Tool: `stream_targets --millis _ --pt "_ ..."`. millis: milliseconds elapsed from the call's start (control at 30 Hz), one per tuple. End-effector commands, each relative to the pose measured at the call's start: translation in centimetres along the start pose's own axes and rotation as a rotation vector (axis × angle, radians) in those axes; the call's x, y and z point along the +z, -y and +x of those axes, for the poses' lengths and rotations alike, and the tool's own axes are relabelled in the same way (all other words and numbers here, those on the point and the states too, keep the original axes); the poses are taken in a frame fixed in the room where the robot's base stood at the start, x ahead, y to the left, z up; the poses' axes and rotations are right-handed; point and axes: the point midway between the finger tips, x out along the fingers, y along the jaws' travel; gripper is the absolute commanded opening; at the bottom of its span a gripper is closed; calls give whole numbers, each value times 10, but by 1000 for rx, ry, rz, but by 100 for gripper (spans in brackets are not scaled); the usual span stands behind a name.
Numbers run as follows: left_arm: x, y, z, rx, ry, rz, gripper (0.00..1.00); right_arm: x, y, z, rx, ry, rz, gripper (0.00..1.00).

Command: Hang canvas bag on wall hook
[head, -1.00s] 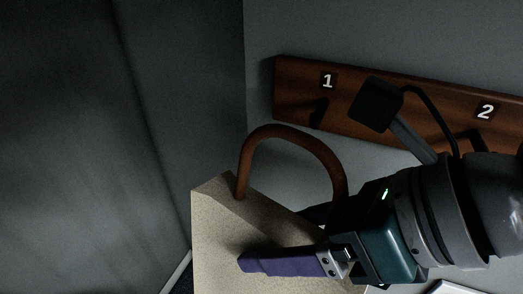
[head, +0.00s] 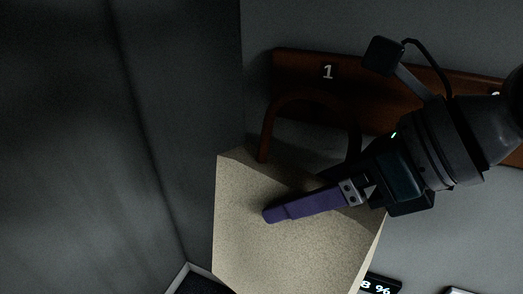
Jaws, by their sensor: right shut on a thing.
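The canvas bag (head: 285,245) is a beige box-like bag with a brown arched handle (head: 268,130). My right gripper (head: 310,203) is shut on the bag near its upper right side, with one purple finger across the front face; the other finger is mostly hidden. The bag hangs tilted in front of the wall. The brown wooden hook board (head: 300,65) is on the wall behind it, marked 1 at its left part. The handle arch overlaps the board below the number 1. The hook under the 1 cannot be made out. My left gripper is not in view.
A dark grey wall or panel (head: 80,140) fills the left side and meets the hook wall in a corner. A small dark display (head: 381,284) with white characters shows at the bottom, right of the bag. A pale-edged object (head: 458,291) is at the lower right.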

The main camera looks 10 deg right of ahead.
Motion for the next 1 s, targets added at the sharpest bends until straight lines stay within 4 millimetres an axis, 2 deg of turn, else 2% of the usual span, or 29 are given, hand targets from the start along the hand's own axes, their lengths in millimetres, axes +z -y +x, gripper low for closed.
stream_targets --millis 533,1000 --pt "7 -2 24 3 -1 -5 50 6 33 7 -1 3 -1 0" --pt "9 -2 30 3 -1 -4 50 6 38 9 1 3 0 0"
